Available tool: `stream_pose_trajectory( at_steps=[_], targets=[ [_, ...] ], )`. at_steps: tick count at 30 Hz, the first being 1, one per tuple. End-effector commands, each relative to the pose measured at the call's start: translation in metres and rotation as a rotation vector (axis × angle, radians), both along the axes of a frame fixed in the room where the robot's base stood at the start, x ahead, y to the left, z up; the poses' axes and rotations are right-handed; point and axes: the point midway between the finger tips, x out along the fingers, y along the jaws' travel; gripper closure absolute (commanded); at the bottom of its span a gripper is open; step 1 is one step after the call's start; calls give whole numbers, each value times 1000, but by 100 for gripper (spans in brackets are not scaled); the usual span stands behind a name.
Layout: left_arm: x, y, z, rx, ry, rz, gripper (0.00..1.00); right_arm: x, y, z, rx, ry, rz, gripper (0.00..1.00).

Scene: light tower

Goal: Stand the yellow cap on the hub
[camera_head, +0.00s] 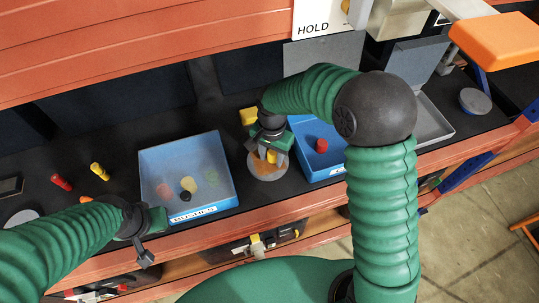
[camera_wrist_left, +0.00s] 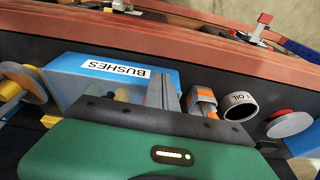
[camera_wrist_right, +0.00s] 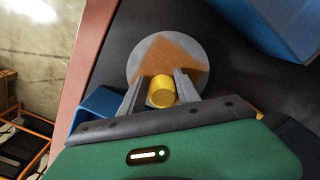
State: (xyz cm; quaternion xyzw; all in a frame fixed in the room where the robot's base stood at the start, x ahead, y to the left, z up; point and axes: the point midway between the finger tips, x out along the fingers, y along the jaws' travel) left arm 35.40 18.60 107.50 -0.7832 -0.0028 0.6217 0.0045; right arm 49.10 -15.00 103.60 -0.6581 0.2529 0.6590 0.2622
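The yellow cap (camera_wrist_right: 161,92) is a short yellow cylinder between the fingers of my right gripper (camera_wrist_right: 160,80). The fingers stand apart on either side of it, with narrow gaps showing. The cap also shows in the head view (camera_head: 271,157). Beneath it is a round grey disc with an orange-brown patch (camera_wrist_right: 140,55), seemingly the hub; whether the cap touches it is unclear. In the head view, my right gripper (camera_head: 272,152) points down over this disc. My left gripper (camera_wrist_left: 163,92) looks shut and empty, near the blue BUSHES bin (camera_wrist_left: 60,72).
The blue bin (camera_head: 222,148) holds small coloured parts. Another blue bin (camera_head: 318,172) with a red part stands close right of my right gripper. A yellow block (camera_head: 248,116) lies behind it. Red (camera_head: 61,182) and yellow (camera_head: 99,171) pieces lie at left.

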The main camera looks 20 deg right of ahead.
Motion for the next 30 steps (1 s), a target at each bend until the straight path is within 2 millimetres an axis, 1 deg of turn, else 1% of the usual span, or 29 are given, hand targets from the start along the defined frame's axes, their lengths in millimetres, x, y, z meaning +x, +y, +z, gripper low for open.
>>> stream_pose_trajectory(
  at_steps=[1,3,4,9,14,17,20,21,24,27,30],
  targets=[
    [0,0,0,0,0,0,100,-1,4,0,-3,1,4,53],
    [0,0,0,0,0,0,100,-1,7,0,-5,0,5,44],
    [0,0,0,0,0,0,100,-1,9,1,-6,2,4,42],
    [0,1,0,0,0,1,100,-1,13,1,-10,1,5,42],
    [0,1,-1,1,0,2,100,0,6,4,-5,-1,4,42],
    [0,1,-3,0,0,2,100,1,3,18,-3,-3,4,42],
    [0,0,-5,0,0,1,100,1,0,41,0,-6,3,42],
    [0,0,-6,0,0,1,100,1,0,52,0,-7,3,42],
    [0,0,-8,0,0,1,100,1,2,79,-1,-6,3,42],
    [0,0,-9,0,0,1,100,1,5,101,-4,-4,4,42],
    [0,0,-9,0,0,1,100,0,7,115,-7,-2,4,42]
  ],
)
